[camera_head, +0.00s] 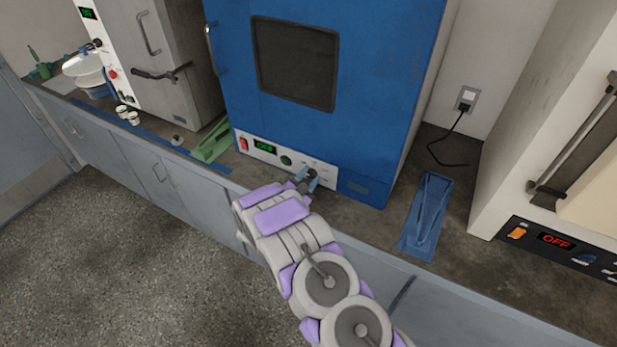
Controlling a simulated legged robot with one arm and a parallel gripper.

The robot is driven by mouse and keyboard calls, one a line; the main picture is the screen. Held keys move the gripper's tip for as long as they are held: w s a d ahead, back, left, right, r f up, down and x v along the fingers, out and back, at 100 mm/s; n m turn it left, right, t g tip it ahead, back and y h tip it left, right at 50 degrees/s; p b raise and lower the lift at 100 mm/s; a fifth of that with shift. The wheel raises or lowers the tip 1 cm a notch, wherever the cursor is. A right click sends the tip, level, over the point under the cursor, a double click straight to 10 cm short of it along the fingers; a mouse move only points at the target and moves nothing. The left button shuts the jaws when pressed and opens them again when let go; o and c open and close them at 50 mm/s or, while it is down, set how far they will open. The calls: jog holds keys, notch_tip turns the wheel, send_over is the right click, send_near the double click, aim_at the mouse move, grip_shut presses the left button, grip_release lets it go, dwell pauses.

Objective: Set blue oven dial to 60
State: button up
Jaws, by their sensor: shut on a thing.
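The blue oven (230,90) stands on the counter with its door shut and a dark window in it. A white control strip runs along its bottom front, with a red switch (243,143), a display (265,145) with small green characters I cannot read surely, and a green button (286,160). My gripper (311,180) is at the right part of this strip and is shut on the dark dial (312,173). The fingers partly hide the dial, so its pointer and scale cannot be read.
A blue tray-like holder (428,215) lies right of the oven and a green one (211,142) left of it. A white oven with a red "OFF" display (556,241) stands at far right. Another grey oven (170,75) and small white cups (128,115) are at left.

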jog(key=m+b, duration=0.2)
jog(key=m, duration=0.3)
jog(key=shift+m, duration=0.3)
jog(key=shift+f, duration=0.1)
dwell(0.3)
jog(key=o, duration=1.1)
jog(key=shift+s, duration=0.1)
jog(key=p+v, duration=0.2)
jog(key=v, duration=1.5)
jog(key=shift+s+a+p, duration=0.1)
jog(key=shift+a+p, duration=0.1)
jog(key=shift+p, duration=0.1)
